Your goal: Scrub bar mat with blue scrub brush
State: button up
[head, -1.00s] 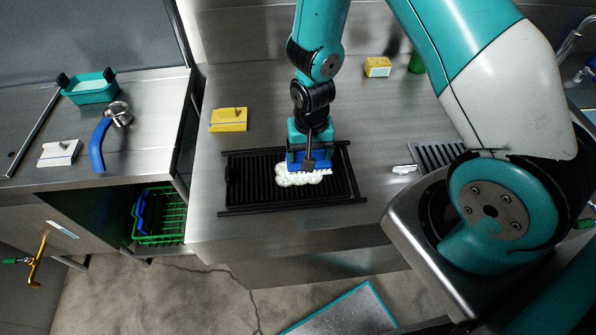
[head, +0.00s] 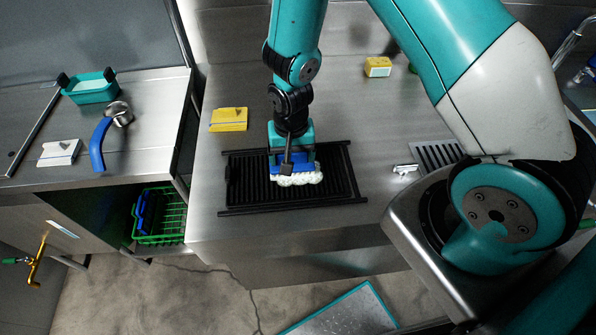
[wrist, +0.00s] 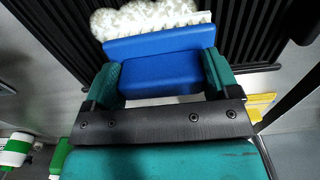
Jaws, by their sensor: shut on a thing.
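The bar mat (head: 335,189) is a black ribbed rectangle lying on the steel counter; its ribs also show in the wrist view (wrist: 262,28).
A steel drain grate (head: 436,156) is right of the mat. A blue-handled tool (head: 99,146) and teal tub (head: 90,88) are on the left counter.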

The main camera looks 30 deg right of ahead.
aim_at(306, 169)
jog(key=shift+s+a+r, duration=0.1)
jog(key=shift+s+a, duration=0.75)
jog(key=shift+a, duration=0.3)
jog(key=shift+s+d, duration=0.3)
jog(key=shift+d, duration=0.4)
jog(key=shift+s+d, duration=0.25)
jog(key=shift+d, duration=0.45)
jog(key=shift+s+d, duration=0.3)
jog(key=shift+d, duration=0.4)
notch_tip(306, 169, up, 5)
jog(key=p, duration=0.4)
jog(key=shift+a, duration=0.1)
